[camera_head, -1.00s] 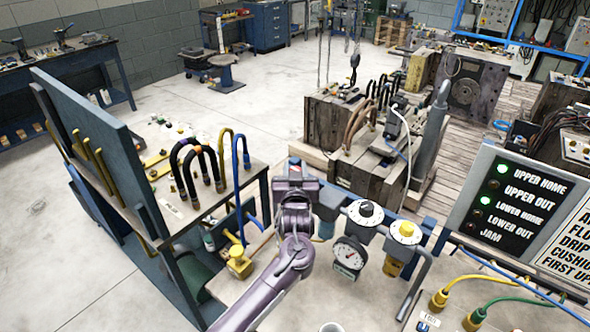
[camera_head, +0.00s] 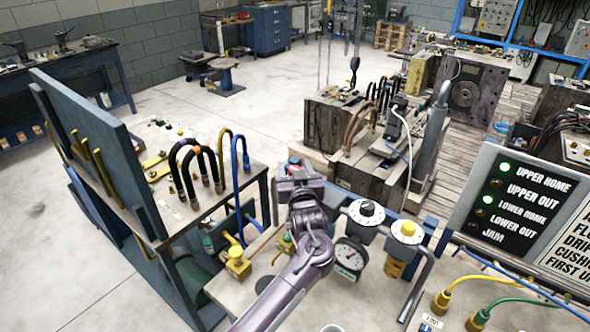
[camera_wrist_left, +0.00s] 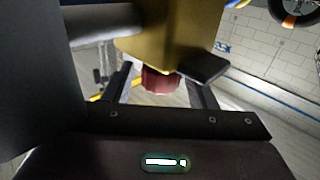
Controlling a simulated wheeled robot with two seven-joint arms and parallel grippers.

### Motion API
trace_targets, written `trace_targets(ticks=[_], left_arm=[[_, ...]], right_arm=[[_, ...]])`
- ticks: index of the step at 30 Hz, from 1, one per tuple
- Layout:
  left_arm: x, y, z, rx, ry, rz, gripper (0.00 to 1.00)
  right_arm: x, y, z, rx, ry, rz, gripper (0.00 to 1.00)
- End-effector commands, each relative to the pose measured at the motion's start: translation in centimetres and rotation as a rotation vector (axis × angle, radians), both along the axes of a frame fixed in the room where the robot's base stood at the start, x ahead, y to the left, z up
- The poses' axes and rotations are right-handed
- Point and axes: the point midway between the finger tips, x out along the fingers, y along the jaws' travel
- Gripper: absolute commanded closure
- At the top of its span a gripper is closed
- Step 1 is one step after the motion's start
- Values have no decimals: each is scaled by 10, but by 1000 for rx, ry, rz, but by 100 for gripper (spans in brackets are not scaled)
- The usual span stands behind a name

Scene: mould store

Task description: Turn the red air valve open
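A dark red knob (camera_wrist_left: 160,80) shows in the left wrist view, under a yellow body (camera_wrist_left: 168,35). I take it for the red air valve. My left gripper (camera_wrist_left: 165,75) has its fingers spread, one on each side of the knob, with gaps visible; I cannot tell whether either finger touches it. My right gripper is not in view.
A pressure gauge (camera_head: 349,254), a white-dialled unit (camera_head: 366,212) and a yellow-bowled unit (camera_head: 407,232) stand just right of my left arm. Bent hoses (camera_head: 195,165) stand on the bench at left. A lamp panel (camera_head: 515,205) stands at right.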

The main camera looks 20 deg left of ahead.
Motion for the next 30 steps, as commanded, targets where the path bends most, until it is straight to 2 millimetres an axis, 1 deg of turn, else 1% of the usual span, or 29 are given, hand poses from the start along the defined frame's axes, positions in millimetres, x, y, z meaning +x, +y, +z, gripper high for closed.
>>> trace_targets(ticks=[8,11,18,21,25,30], left_arm=[[-3,-2,-1,-1,0,-1,49],[-13,-7,-3,-2,0,-2,49],[-49,-24,-4,-4,0,-1,49],[-60,-30,-3,-1,0,-2,49],[-69,-34,-2,-1,0,0,49],[-71,-34,0,0,0,0,49]], right_arm=[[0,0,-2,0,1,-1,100],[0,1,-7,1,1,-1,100],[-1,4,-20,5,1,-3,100],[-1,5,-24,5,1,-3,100],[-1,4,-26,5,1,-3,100],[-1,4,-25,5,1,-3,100]])
